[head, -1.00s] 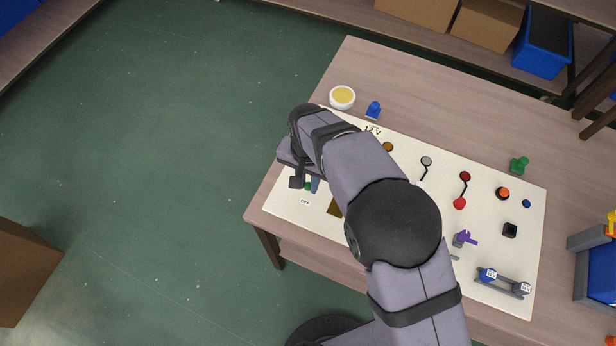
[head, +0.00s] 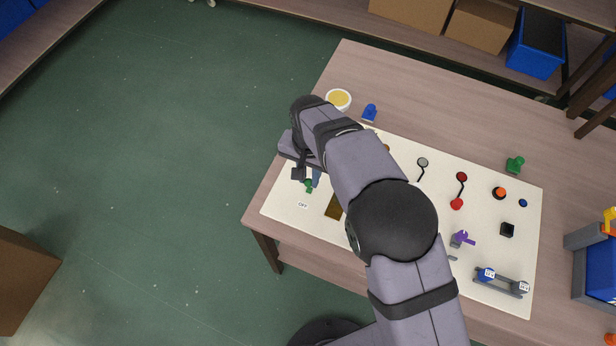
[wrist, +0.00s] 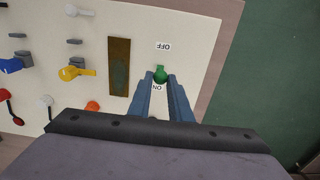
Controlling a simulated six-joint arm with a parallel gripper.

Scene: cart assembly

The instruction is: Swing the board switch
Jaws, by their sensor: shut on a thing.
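The board (head: 290,200) is a cream panel lying on the table. Its green switch (wrist: 160,74) stands between an OFF label (wrist: 163,47) and an ON label (wrist: 158,87) in the wrist view. My gripper (wrist: 163,80) is shut on the green switch, with a blue finger on each side of it. In the head view part of the green switch (head: 309,187) shows just below my gripper (head: 313,180), above the OFF label (head: 302,205). The ON label is hidden there by my arm.
A brown plate (wrist: 119,67) lies beside the switch. A yellow lever (wrist: 76,72) and a blue lever (wrist: 14,64) stand farther left in the wrist view. A bowl (head: 338,99) and a blue piece (head: 369,112) stand beyond the board.

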